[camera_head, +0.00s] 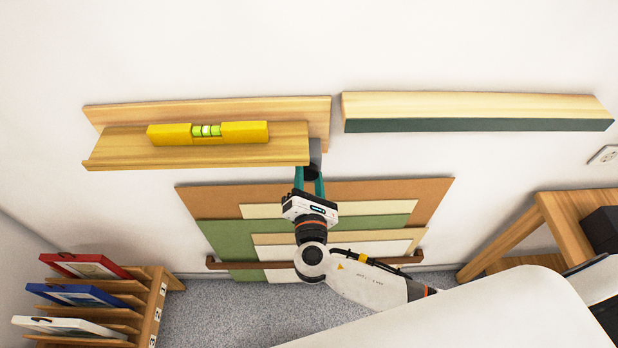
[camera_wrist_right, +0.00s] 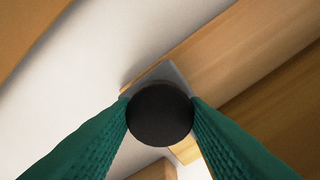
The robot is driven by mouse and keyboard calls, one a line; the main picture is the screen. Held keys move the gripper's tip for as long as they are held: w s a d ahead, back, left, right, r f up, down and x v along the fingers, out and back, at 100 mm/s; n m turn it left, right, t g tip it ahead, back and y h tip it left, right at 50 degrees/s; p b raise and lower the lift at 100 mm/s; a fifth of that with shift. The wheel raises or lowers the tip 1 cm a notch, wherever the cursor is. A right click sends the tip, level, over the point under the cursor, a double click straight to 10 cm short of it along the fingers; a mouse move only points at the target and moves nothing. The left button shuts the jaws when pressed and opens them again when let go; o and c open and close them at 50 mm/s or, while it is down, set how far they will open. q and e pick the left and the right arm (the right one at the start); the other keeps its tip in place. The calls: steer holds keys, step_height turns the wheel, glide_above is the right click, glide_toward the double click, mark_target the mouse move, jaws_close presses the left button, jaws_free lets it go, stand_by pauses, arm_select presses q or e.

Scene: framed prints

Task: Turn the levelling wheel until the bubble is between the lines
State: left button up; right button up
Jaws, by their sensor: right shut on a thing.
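A yellow spirit level (camera_head: 245,132) lies on the wooden picture ledge (camera_head: 110,150) on the wall. Its green vial (camera_head: 207,130) faces up, with a pale bubble near the middle; its exact place against the lines is too small to tell. The black round levelling wheel (camera_wrist_right: 160,114) sits below the ledge's right end, by a grey bracket. It fills the middle of the right wrist view. My right gripper (camera_head: 309,178) has its teal fingers on both sides of the wheel and is shut on it. My left gripper is not in view.
A second ledge (camera_head: 480,110) with a dark green front hangs at the right. Mount boards (camera_head: 360,190) lean on the wall behind my right arm. A rack with framed prints (camera_head: 90,266) stands lower left, a wooden table (camera_head: 560,225) at right.

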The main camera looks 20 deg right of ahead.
steer(key=o, duration=1)
steer(key=shift+c, duration=0.2)
steer(key=b+v, duration=0.3)
steer(key=v, duration=0.9)
